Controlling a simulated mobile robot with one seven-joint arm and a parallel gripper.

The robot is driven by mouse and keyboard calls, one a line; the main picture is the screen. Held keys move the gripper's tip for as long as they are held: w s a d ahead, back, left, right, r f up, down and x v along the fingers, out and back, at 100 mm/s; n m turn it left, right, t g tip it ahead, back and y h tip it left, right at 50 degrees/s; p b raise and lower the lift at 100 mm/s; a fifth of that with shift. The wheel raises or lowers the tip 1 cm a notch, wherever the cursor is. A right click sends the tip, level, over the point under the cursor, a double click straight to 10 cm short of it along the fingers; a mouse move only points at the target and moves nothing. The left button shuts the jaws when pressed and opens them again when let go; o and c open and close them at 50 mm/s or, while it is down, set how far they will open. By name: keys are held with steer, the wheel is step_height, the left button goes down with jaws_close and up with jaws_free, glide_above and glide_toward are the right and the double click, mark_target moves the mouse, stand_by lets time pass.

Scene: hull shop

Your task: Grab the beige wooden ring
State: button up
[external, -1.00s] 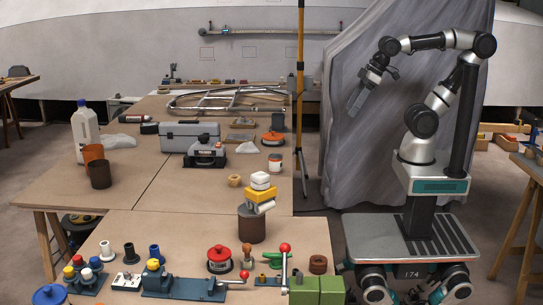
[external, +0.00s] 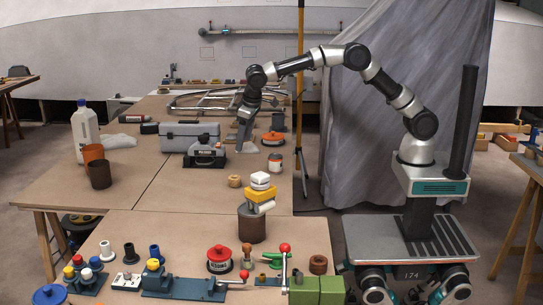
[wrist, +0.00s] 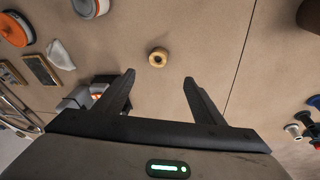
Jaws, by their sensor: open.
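The beige wooden ring (external: 235,181) lies flat on the bench, left of the stack of white and yellow pieces. In the wrist view the ring (wrist: 158,57) shows whole, with its dark centre hole, just beyond the fingertips and roughly midway between them. My gripper (wrist: 160,77) is open and empty, pointing down at the bench. In the external view my gripper (external: 240,148) hangs above the bench, higher in the picture than the ring and apart from it.
A brown cylinder (external: 251,225) bears the stacked white and yellow pieces (external: 261,193). An orange-rimmed disc (external: 273,139) and a white-and-orange roll (external: 275,163) lie right. Bench around the ring is bare.

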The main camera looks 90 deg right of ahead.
steer(key=b, duration=0.1)
glide_above(235, 181)
steer(key=s, duration=0.2)
step_height(235, 181, down, 12)
steer(key=shift+w+d+b+x, duration=0.15)
steer(key=shift+b+x, duration=0.05)
steer(key=shift+x, duration=0.8)
steer(key=shift+w+d+b+x, duration=0.15)
steer(key=shift+b+x, duration=0.05)
steer(key=shift+x, duration=0.85)
steer(key=shift+w+d+b+x, duration=0.15)
steer(key=shift+b+x, duration=0.05)
steer(key=shift+x, duration=0.8)
steer(key=shift+r, duration=0.2)
steer(key=c, duration=1.1)
